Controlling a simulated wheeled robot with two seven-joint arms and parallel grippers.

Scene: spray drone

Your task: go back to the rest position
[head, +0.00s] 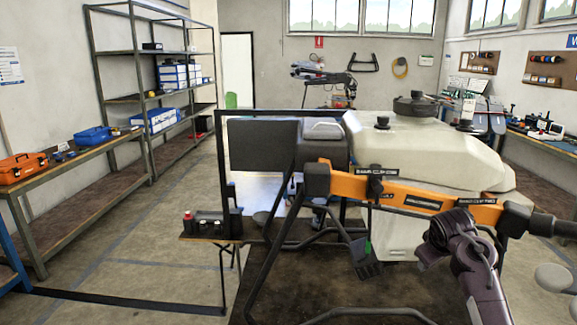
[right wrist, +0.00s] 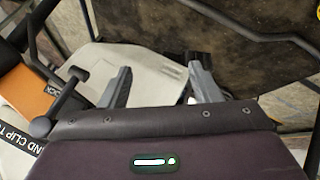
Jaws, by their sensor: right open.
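The spray drone stands on the dark bench (head: 270,290), with a large off-white tank (head: 425,150) and an orange arm (head: 410,195) crossing in front of it. My right arm rises from the lower right in the head view, just in front of the drone. In the right wrist view my right gripper (right wrist: 160,85) is open, its two grey fingers apart with nothing held between them. A pale surface (right wrist: 145,65) lies behind the fingers. The orange part and a black clip label show at the left of that view. My left gripper is not in view.
A workbench (head: 75,160) with an orange toolbox (head: 22,167) and a blue case is along the left wall. Black drone tubes are close to my right arm. The left floor aisle is clear.

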